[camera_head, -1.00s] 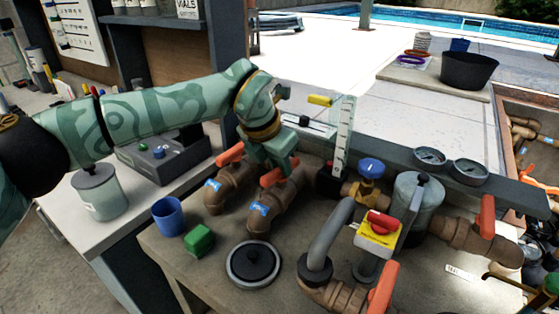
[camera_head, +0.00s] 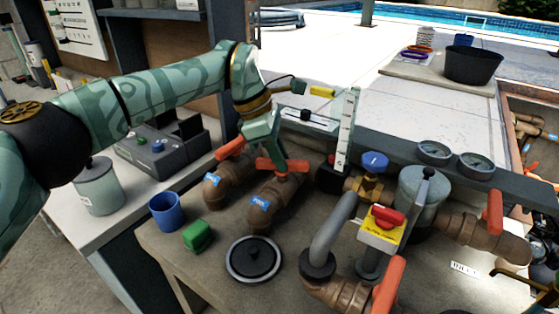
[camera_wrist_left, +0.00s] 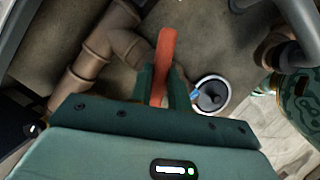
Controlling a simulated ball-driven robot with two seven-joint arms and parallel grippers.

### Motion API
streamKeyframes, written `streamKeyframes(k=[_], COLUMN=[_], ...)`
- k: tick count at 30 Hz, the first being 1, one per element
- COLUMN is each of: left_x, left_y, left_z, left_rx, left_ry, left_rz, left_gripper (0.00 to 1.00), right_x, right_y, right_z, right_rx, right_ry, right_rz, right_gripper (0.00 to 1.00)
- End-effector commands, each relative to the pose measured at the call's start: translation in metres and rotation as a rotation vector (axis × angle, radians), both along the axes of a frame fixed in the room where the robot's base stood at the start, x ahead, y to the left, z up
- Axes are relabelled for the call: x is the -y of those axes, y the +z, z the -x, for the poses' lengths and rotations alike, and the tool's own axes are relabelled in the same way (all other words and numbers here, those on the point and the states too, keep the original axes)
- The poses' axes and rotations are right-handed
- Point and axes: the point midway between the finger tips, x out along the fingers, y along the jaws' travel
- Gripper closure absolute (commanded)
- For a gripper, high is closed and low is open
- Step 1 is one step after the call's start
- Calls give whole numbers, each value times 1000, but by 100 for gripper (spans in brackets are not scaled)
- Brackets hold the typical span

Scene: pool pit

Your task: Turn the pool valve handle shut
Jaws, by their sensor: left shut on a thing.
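An orange valve handle (camera_head: 296,165) sits on top of a brown pipe elbow with a blue label (camera_head: 259,205). It lies nearly level across the head view. My left gripper (camera_head: 272,159) comes down from above and is shut on this handle. In the left wrist view the handle (camera_wrist_left: 166,45) passes between the two green fingers (camera_wrist_left: 162,93) and sticks out beyond them. The fingers hide its middle part. A second orange handle (camera_head: 230,148) stands on the neighbouring labelled pipe to the left. My right gripper is not in view.
A blue cup (camera_head: 165,212), a green block (camera_head: 198,236) and a round black lid (camera_head: 255,259) lie in front of the pipes. A blue-knobbed valve (camera_head: 374,162), a grey canister (camera_head: 422,198) and a yellow box with a red knob (camera_head: 381,228) stand close on the right.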

Motion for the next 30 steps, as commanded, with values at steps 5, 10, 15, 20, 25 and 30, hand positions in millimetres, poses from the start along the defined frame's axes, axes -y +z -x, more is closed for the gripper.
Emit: streamKeyframes(k=[5,10,15,20,25,30], left_x=[0,0,1,0,0,0], left_y=[-7,-7,-6,-4,-1,0], left_z=[-4,-5,-5,-5,-4,-4], left_rx=[-1,0,2,3,5,6], left_ry=[-155,-290,-392,-458,-495,-507], left_rz=[1,0,0,-1,-1,-2], left_gripper=[100,100,100,100,100,100], right_x=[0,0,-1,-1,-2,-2], right_y=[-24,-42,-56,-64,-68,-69], right_z=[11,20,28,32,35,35], right_rx=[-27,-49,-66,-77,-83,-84], right_ry=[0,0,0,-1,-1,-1], right_rz=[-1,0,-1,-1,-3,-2], right_gripper=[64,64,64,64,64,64])
